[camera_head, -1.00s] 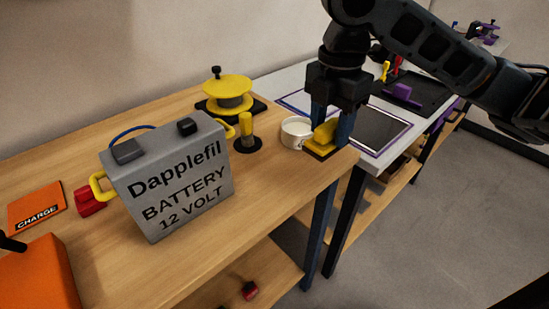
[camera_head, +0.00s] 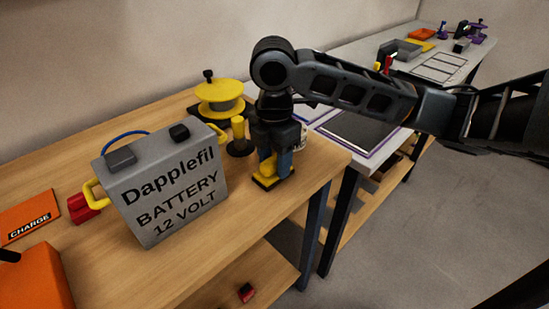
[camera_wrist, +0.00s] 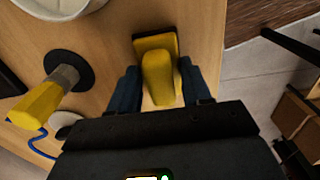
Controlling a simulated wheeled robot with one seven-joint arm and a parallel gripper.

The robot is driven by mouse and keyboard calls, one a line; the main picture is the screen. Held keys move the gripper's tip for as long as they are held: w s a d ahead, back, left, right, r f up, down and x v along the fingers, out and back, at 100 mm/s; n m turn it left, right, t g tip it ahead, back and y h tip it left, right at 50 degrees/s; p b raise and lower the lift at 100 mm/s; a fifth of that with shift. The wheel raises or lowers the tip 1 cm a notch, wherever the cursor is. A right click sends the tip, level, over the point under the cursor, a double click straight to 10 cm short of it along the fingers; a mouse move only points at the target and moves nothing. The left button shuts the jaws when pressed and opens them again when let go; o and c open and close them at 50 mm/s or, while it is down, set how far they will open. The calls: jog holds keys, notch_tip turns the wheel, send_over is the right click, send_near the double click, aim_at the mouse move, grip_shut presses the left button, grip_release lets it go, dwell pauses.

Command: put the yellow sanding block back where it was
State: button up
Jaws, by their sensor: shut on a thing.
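The yellow sanding block (camera_head: 267,178) has a yellow grip on a dark base. My gripper (camera_head: 274,166) points down and is shut on the block, with blue fingers on either side of it. The wrist view shows the block (camera_wrist: 158,72) between the two fingers of my gripper (camera_wrist: 160,90). The block is low over the wooden bench (camera_head: 222,250), right of the battery; I cannot tell whether its base touches the top. My gripper and wrist partly hide the block in the head view.
A grey battery (camera_head: 168,185) stands left of my gripper. A yellow-handled tool (camera_head: 239,128) on a black disc and a yellow spool (camera_head: 220,92) stand behind. A white cup (camera_head: 302,137) is partly hidden behind my gripper. The bench's front edge is close on the right.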

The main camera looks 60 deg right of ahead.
aim_at(274, 158)
jog(key=shift+f, duration=0.1)
jog(key=o, duration=1.1)
jog(key=shift+o, duration=0.2)
notch_tip(274, 158, up, 12)
